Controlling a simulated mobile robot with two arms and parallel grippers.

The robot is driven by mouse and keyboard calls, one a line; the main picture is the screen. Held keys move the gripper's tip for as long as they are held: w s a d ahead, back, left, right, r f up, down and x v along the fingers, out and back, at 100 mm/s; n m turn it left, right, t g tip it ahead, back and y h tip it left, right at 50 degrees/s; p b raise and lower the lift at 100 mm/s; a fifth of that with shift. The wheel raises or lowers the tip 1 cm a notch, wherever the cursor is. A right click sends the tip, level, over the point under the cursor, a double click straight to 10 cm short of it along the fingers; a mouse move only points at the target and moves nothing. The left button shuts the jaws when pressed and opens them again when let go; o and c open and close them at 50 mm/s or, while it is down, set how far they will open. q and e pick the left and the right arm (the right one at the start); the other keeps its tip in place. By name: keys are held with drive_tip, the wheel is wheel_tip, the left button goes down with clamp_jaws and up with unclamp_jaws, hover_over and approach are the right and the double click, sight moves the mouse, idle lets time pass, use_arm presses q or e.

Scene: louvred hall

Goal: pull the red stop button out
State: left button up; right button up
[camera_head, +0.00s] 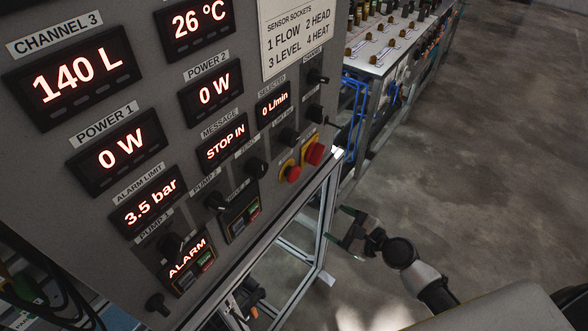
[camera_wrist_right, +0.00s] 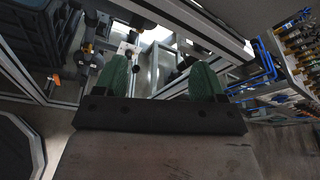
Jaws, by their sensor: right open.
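Two red controls on yellow plates sit side by side at the lower right of the grey panel (camera_head: 145,85) in the head view. One is a round red button (camera_head: 293,173); the other is a larger red knob (camera_head: 314,153) to its upper right. I cannot tell for certain which is the stop button. A message display (camera_head: 226,142) reads STOP IN. My right gripper (camera_head: 338,224) is open and empty, below and to the right of both controls, apart from the panel. Its green fingers (camera_wrist_right: 161,78) show spread in the right wrist view. My left gripper is not in view.
Black knobs (camera_head: 256,167) and small switch boxes (camera_head: 240,216) are close left of the red controls. A metal frame (camera_head: 300,240) stands under the panel. A bench with fittings (camera_head: 385,45) and blue hoses stands behind. The floor (camera_head: 480,150) at right is clear.

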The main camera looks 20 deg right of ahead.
sight(297, 176)
wheel_tip(297, 176, up, 13)
drive_tip(key=a+m+t+y, duration=0.1)
drive_tip(key=a+m+y, duration=0.2)
drive_tip(key=m+y, duration=0.1)
drive_tip(key=shift+p+x, duration=1.3)
drive_tip(key=shift+x, duration=3.55)
drive_tip(key=shift+c, duration=0.4)
drive_tip(key=c, duration=1.2)
drive_tip(key=o, duration=1.3)
drive_tip(key=shift+s, duration=0.1)
